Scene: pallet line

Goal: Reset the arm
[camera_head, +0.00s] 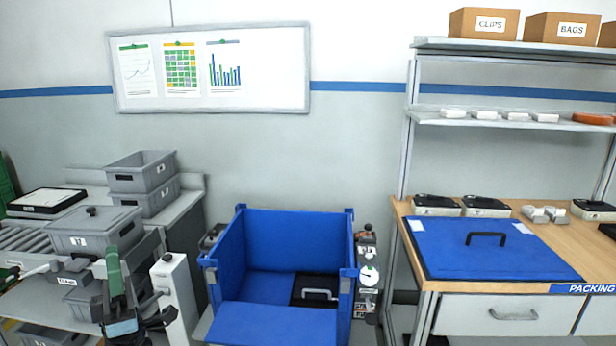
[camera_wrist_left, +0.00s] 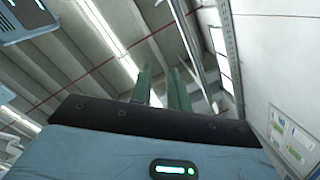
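My left gripper (camera_head: 118,268) is at the lower left of the head view, with its green fingers pointing up in front of the grey bins. In the left wrist view its two green fingers (camera_wrist_left: 163,78) stand apart with a gap between them. Nothing shows in the gap, so it is open and empty. The wrist camera looks up at the ceiling and wall. My right gripper is in neither view.
A blue open box (camera_head: 270,240) with a black handled case (camera_head: 313,290) inside stands at the centre. Grey bins (camera_head: 140,172) and a roller conveyor (camera_head: 35,238) are at left. A packing bench with a blue lid (camera_head: 480,255) is at right, under shelves (camera_head: 510,120).

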